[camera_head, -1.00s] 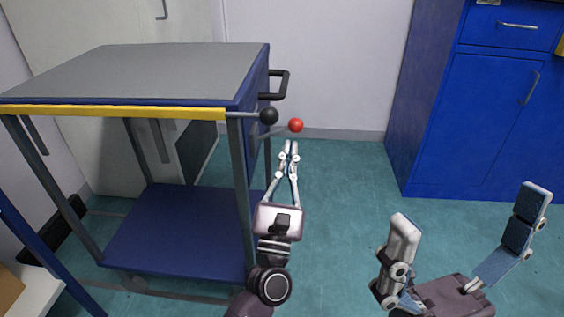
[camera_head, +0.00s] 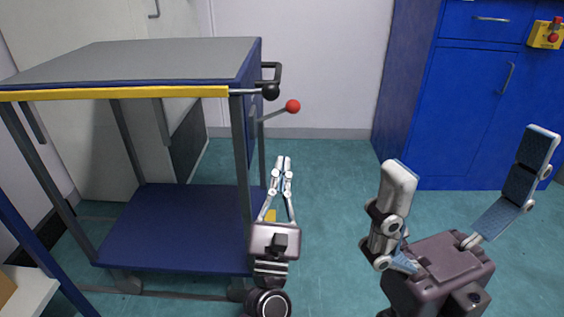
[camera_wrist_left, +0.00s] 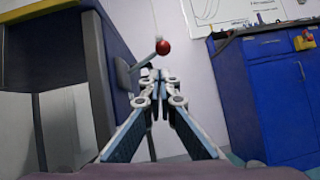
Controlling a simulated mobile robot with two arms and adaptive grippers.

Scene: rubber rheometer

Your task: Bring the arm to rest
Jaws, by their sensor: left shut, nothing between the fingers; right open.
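My left gripper (camera_head: 283,160) is in the head view, just right of the trolley's near right leg and below the red knob (camera_head: 293,106). Its fingers are shut with nothing between them and point away from me. In the left wrist view the shut fingertips (camera_wrist_left: 159,76) appear below the red knob (camera_wrist_left: 162,47), apart from it. My right gripper (camera_head: 468,170) is open and empty at the right of the head view, with its two fingers wide apart. Most of both arms is outside the head view.
A trolley (camera_head: 140,62) with a grey top, yellow front edge and blue lower shelf (camera_head: 175,225) stands at left. A black knob (camera_head: 271,92) sticks out at its right corner. A blue cabinet (camera_head: 465,110) stands at the back right. Green floor (camera_head: 330,170) between them is clear.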

